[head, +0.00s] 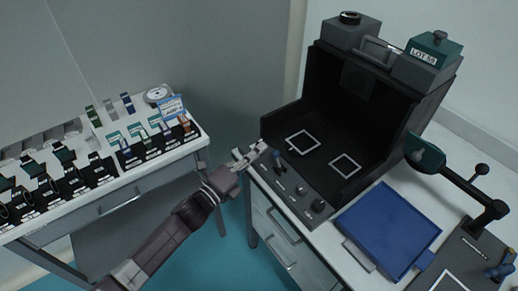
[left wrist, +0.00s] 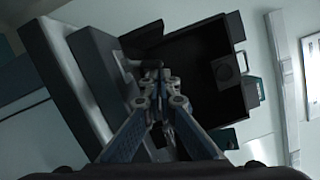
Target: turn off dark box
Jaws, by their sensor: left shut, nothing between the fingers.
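The dark box (head: 362,108) stands on the right-hand white table, with an open front, dark inside walls and two white square outlines on its floor. Its sloped front panel (head: 297,190) carries several small controls, including a dark knob (head: 318,205) and a blue-grey lever-like piece (head: 280,166). My left gripper (head: 262,147) is shut and empty at the panel's left end, close to that piece; I cannot tell whether they touch. In the left wrist view the shut fingers (left wrist: 158,80) point at the panel, with the box interior (left wrist: 200,75) behind. My right gripper is not in view.
A blue tray (head: 388,228) lies right of the panel. A stand with a green head (head: 425,152) rises beyond it. A green block marked LOT 50 (head: 427,57) sits on the box. A display table (head: 190,146) with watch-like items stands left, across a floor gap.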

